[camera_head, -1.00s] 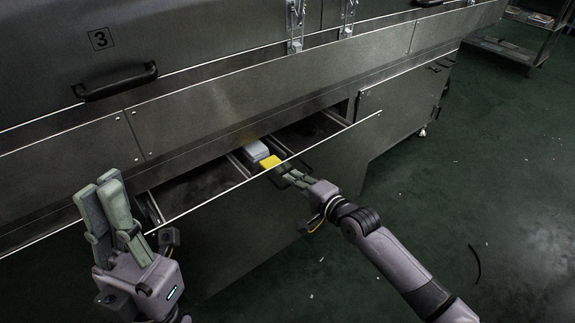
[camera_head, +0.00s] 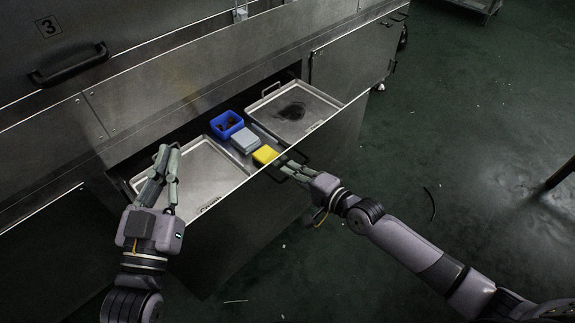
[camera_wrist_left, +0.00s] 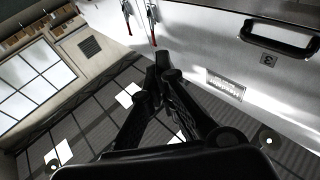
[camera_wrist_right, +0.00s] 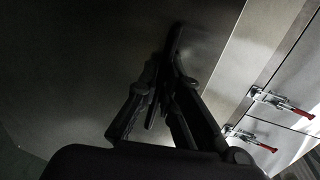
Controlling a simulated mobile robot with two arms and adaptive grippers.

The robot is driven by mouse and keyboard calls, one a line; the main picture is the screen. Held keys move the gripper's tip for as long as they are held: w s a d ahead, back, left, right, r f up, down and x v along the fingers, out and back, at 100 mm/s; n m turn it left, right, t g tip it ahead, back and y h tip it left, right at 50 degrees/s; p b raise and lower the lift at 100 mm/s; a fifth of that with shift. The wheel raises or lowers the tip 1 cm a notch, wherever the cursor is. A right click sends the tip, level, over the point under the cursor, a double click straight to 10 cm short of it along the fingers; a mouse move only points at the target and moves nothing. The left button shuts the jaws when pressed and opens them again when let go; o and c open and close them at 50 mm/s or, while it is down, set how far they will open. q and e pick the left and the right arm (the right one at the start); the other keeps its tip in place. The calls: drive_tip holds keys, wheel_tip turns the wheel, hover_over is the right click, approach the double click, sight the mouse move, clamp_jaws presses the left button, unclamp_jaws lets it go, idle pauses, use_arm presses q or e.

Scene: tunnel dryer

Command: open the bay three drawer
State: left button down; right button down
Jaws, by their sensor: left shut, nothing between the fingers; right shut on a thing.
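The bay three drawer (camera_head: 240,228) stands pulled well out below the panel marked 3 (camera_head: 48,27) in the head view. My right gripper (camera_head: 286,168) is shut on the drawer's dark handle (camera_head: 296,157) at the top of its front. Its fingers also show in the right wrist view (camera_wrist_right: 172,45), where the handle is hard to make out. My left gripper (camera_head: 167,158) is shut and empty, held over the drawer's left side. Its fingers meet in the left wrist view (camera_wrist_left: 163,65).
In the drawer lie a left metal tray (camera_head: 205,165), a stained right tray (camera_head: 325,101), a blue bin (camera_head: 227,124), a grey block (camera_head: 245,140) and a yellow block (camera_head: 265,155). A dark handle (camera_head: 68,66) sits above. Green floor is open at right.

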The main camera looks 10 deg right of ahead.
use_arm(q)
drive_tip(key=shift+s+d+f, duration=0.1)
drive_tip(key=shift+f, duration=0.35)
use_arm(e)
drive_tip(key=shift+s+d, duration=0.25)
drive_tip(key=shift+s, duration=0.15)
drive_tip(key=c, duration=2)
unclamp_jaws()
drive_tip(key=v, duration=1.2)
drive_tip(key=shift+f, duration=0.1)
